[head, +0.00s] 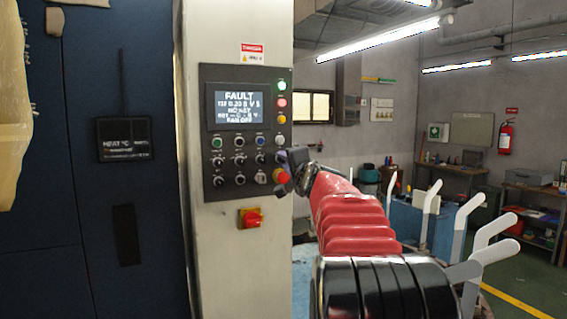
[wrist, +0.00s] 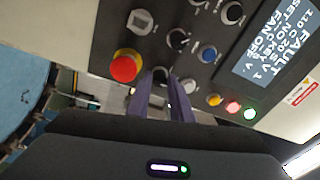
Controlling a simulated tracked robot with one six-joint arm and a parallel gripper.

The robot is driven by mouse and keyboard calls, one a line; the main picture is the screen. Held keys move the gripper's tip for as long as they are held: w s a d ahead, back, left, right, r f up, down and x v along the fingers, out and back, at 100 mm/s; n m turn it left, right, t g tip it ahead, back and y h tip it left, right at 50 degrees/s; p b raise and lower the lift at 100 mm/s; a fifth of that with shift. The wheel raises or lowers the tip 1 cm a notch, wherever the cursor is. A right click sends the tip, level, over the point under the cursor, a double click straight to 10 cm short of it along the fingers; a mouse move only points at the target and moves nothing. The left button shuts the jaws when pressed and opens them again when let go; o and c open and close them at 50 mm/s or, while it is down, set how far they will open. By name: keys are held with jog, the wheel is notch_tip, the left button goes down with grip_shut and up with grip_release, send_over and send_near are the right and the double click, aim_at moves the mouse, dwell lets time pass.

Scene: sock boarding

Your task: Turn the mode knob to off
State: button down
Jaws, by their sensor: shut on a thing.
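The control panel (head: 207,120) is a dark panel on a pale column, and it also shows in the wrist view (wrist: 112,35). My gripper (head: 286,160) is at its lower right edge. In the wrist view the two dark fingers (wrist: 161,84) close around a small round dark knob (wrist: 160,74), between the red mushroom button and a pale lamp. The fingers cover part of this knob. Its label and pointer cannot be read, so I cannot tell that it is the mode knob. The screen (head: 238,107) reads FAULT, with FAN OFF at the bottom.
The red mushroom button (wrist: 126,66) is close beside my fingers. Other knobs, including a blue one (wrist: 208,53), and a key switch (wrist: 140,22) are nearby. A red-and-yellow rotary switch (head: 251,217) is below the panel. Pale levers (head: 429,205) stand to the right.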

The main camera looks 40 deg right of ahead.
jog(key=shift+w+f, duration=0.1)
jog(key=shift+f, duration=0.15)
jog(key=c, duration=1.8)
grip_release()
jog(key=shift+w, duration=0.1)
jog(key=shift+o, duration=0.9)
jog(key=shift+d, duration=0.1)
jog(key=shift+r, duration=0.1)
jog(key=r+v, duration=0.1)
jog(key=v, duration=1.3)
jog(key=shift+f, duration=0.5)
